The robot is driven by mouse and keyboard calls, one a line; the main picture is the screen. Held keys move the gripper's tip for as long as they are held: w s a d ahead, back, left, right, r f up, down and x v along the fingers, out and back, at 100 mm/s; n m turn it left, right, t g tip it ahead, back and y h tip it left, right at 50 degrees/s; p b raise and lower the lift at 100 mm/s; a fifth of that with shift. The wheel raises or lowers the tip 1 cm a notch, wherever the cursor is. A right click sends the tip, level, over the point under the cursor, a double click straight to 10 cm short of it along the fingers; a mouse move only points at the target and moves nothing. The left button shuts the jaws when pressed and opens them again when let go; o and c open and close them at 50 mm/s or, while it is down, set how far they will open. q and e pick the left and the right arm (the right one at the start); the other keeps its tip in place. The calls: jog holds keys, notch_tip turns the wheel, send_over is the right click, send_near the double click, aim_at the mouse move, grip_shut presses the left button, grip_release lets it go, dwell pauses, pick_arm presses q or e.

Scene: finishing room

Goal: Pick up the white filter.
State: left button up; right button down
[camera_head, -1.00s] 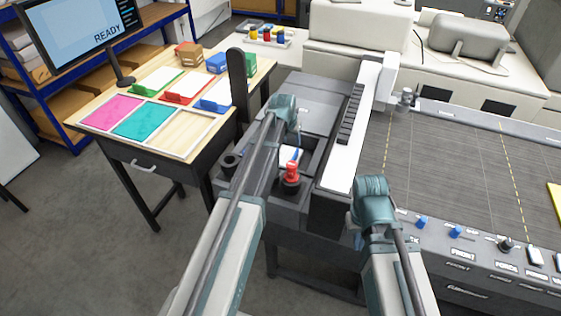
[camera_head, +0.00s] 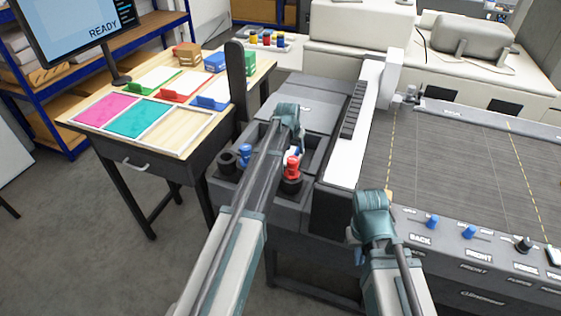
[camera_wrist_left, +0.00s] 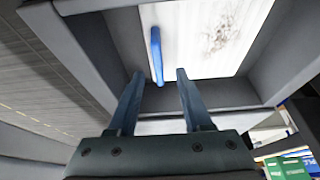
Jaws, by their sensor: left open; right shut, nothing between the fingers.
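The white filter (camera_wrist_left: 215,38) lies in a grey-walled compartment in the left wrist view. It is a white panel with a dark smudge and a raised blue handle (camera_wrist_left: 156,55). In the head view my left arm hides most of the filter. My left gripper (camera_wrist_left: 160,74) is open, with the handle just beyond and between its fingertips, apparently not touched. In the head view this gripper (camera_head: 288,124) is over the grey tray, its fingers mostly hidden. My right gripper (camera_head: 373,208) is by the cutting table's front left corner, its fingers hidden from view.
The tray also holds a red-topped knob (camera_head: 292,168) and a blue one (camera_head: 245,153) close to my left arm. A white rail (camera_head: 353,150) stands just right. A wooden table (camera_head: 205,135) with coloured sheets stands left. The grey cutting bed (camera_head: 470,165) is open.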

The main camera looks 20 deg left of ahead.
aim_at(296, 151)
pick_arm(q)
jog(key=b+x, duration=0.3)
jog(key=x, duration=0.1)
jog(key=shift+f, duration=0.1)
jog(key=shift+c, duration=0.2)
grip_shut()
dwell(1.1)
